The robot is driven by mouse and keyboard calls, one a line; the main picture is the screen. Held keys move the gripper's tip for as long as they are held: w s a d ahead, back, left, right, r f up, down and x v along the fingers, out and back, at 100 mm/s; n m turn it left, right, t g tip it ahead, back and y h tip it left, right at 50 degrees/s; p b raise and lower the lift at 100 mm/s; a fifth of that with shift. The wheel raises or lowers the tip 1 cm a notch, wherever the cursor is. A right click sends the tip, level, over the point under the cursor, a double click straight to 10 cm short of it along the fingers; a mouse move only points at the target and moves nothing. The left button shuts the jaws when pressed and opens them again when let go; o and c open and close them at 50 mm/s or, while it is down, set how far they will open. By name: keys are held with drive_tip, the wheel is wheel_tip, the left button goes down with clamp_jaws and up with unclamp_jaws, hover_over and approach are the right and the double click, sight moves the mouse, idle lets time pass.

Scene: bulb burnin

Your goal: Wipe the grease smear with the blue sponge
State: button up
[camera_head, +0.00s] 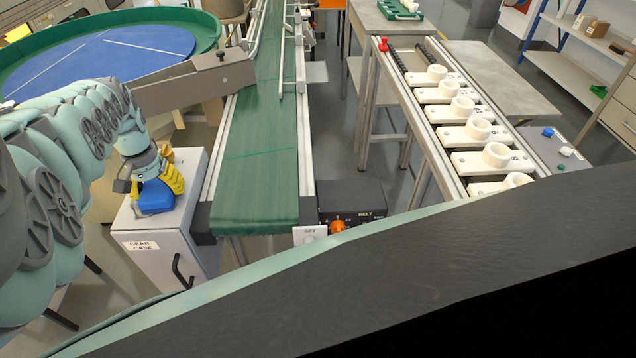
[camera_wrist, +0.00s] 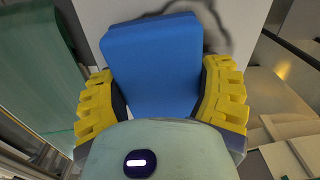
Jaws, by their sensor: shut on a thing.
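The blue sponge (camera_head: 155,196) is at the top of the white gear case (camera_head: 160,245), at the left in the head view. My gripper (camera_head: 160,180), with yellow fingers, is on it. In the wrist view the sponge (camera_wrist: 152,62) lies between the two yellow fingers of my gripper (camera_wrist: 160,100), which are shut on its sides. Behind the sponge is a light grey surface (camera_wrist: 95,25). A dark, curved mark (camera_wrist: 222,30) shows on that surface beyond the sponge's right edge; I cannot tell whether it is a smear or a shadow. I cannot tell whether the sponge touches the surface.
A green conveyor belt (camera_head: 250,150) runs right beside the case, with a black belt control box (camera_head: 352,203) at its near end. A round blue table with a green rim (camera_head: 205,30) is at the far left. A rack of white sockets (camera_head: 490,160) stands at the right.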

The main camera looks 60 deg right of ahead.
drive_tip(key=shift+w+d+f+b, duration=0.1)
drive_tip(key=shift+d+f+b, duration=0.1)
drive_tip(key=shift+b, duration=0.1)
drive_tip(key=shift+c, duration=0.5)
drive_tip(key=d+b, duration=0.1)
drive_tip(key=b, duration=0.1)
drive_tip(key=shift+w+d+b, duration=0.1)
drive_tip(key=shift+w+b, duration=0.2)
drive_tip(key=shift+w, duration=0.05)
drive_tip(key=b, duration=0.3)
drive_tip(key=shift+w+d, duration=0.35)
drive_tip(key=shift+d, duration=0.05)
drive_tip(key=shift+w+d+b, duration=0.1)
drive_tip(key=shift+w+b, duration=0.05)
drive_tip(key=shift+b, duration=0.85)
drive_tip(key=b, duration=0.5)
drive_tip(key=shift+w+d, duration=0.25)
drive_tip(key=shift+d, duration=0.1)
drive_tip(key=shift+d+r+b, duration=0.1)
drive_tip(key=shift+r+b, duration=0.15)
drive_tip(key=shift+b, duration=0.35)
drive_tip(key=shift+f, duration=0.15)
